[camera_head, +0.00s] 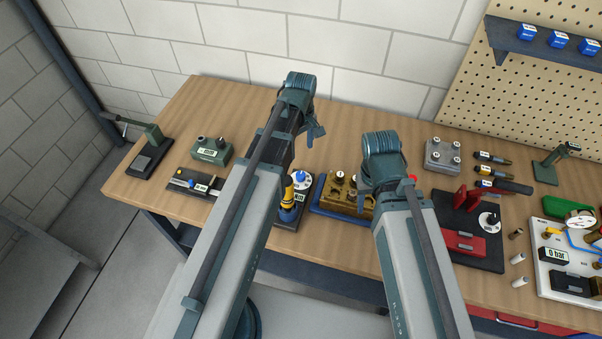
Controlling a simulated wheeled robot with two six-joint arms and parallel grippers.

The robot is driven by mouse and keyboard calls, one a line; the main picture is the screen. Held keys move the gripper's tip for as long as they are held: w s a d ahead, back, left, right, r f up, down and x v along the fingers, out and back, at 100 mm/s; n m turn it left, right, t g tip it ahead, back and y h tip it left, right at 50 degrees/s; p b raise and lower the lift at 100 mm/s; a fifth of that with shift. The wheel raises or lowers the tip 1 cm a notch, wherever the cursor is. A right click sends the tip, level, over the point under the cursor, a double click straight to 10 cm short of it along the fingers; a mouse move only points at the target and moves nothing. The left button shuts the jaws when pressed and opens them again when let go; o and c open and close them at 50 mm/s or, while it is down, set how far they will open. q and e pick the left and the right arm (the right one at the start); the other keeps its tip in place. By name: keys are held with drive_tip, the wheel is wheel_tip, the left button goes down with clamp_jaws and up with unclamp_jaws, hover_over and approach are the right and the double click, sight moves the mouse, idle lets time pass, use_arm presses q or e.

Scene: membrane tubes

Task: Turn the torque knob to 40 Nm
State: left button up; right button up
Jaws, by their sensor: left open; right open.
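A round white dial with dark marks (489,221) stands on a black base plate (487,258) right of my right arm. A blue knob on a white disc (300,177) sits just right of my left arm. I cannot tell for sure which is the torque knob, and no setting is readable. My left gripper (316,133) is open and empty above the back of the table, apart from both. My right gripper (388,172) is open, mostly hidden behind its own wrist, left of the white dial and not touching it.
The wooden table (350,129) is clear along the back. A brown block with knobs (340,192) lies between my arms. A red box (463,243) is on the black plate. A grey block (441,156) and several dark-handled tools stand behind. A white panel with a gauge (558,258) is far right.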

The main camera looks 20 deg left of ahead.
sight(301, 174)
use_arm(q)
wheel_tip(301, 174, down, 13)
drive_tip(key=b, duration=1.3)
drive_tip(key=shift+f, duration=0.15)
use_arm(e)
wheel_tip(301, 174, down, 13)
drive_tip(key=shift+f, duration=0.2)
use_arm(q)
drive_tip(key=shift+c, duration=0.4)
clamp_jaws()
